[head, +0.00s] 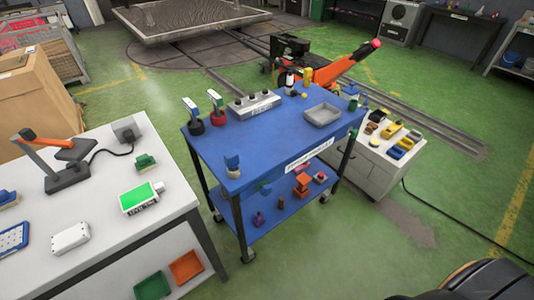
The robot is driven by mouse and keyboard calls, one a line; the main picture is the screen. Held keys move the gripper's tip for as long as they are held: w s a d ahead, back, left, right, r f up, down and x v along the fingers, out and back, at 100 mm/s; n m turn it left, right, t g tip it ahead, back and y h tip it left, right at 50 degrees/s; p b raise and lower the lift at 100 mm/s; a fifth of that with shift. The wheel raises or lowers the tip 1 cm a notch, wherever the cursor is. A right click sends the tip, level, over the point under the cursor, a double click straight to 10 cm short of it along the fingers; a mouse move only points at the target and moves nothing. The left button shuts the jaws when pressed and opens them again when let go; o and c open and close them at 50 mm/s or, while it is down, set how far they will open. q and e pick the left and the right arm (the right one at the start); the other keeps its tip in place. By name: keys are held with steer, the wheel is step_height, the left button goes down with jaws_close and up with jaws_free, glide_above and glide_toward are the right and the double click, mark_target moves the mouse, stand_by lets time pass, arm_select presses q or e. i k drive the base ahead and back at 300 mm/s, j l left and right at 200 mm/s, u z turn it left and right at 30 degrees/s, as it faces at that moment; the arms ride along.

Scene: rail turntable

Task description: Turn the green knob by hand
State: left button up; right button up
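I cannot make out a clear green knob. A small grey control box (254,106) with dark knobs on top stands at the back of the blue cart (262,142); the knobs are too small to tell a green one. A small green part (352,133) shows at the cart's right edge, and I cannot tell what it is. A small green object (146,162) lies on the white table at left. Neither of my grippers is in view.
The white table (95,235) at left bears an orange-armed device (60,160) and a green-faced box (141,197). A grey tray (322,115) lies on the cart. A white cabinet (375,165) stands behind it at right. The green floor at lower right is mostly clear.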

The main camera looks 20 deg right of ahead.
mark_target(354, 134)
steer(key=z, duration=1.4)
